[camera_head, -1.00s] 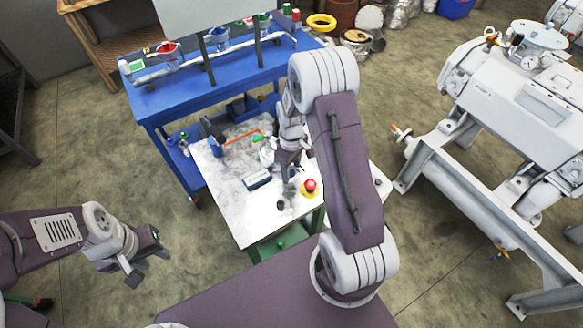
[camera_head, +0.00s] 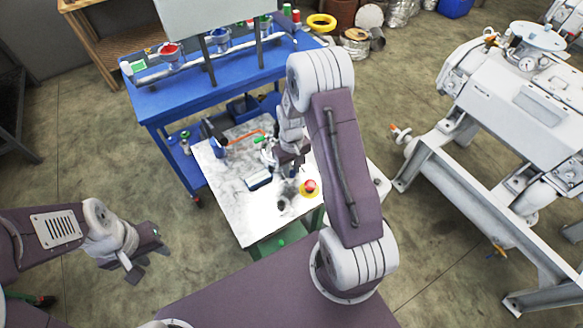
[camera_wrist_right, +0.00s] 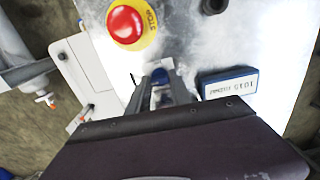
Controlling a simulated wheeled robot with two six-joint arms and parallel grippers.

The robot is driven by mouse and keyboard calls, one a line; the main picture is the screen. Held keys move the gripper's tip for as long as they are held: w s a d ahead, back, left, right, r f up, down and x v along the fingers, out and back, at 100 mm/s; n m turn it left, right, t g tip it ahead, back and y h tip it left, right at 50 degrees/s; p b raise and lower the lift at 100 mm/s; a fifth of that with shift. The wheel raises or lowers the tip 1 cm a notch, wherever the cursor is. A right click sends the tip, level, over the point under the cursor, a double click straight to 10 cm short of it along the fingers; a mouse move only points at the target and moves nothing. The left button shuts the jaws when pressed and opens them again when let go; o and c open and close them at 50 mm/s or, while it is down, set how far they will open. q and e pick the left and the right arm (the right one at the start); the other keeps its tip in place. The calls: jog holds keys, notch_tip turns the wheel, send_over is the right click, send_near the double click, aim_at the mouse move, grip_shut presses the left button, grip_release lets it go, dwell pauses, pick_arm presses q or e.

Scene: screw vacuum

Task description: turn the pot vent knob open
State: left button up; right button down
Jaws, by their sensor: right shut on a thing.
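My right gripper (camera_head: 291,168) is over the white-topped bench (camera_head: 225,205), pointing down. In the right wrist view its fingers (camera_wrist_right: 160,88) are shut on a small blue-and-white piece (camera_wrist_right: 160,76), apparently the vent knob. The fingers and wrist body hide most of it, and I cannot make out the pot or how far the knob is turned. My left gripper (camera_head: 148,266) is open and empty at the lower left, away from the bench.
A red stop button on a yellow base (camera_head: 310,187) sits just right of my right gripper. A blue-framed display (camera_head: 258,180) lies to its left. A blue workbench (camera_head: 180,95) stands behind.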

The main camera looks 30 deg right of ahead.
aim_at(292, 171)
jog(key=c, duration=1.2)
grip_release()
jog(key=shift+o, duration=0.2)
notch_tip(292, 171, up, 9)
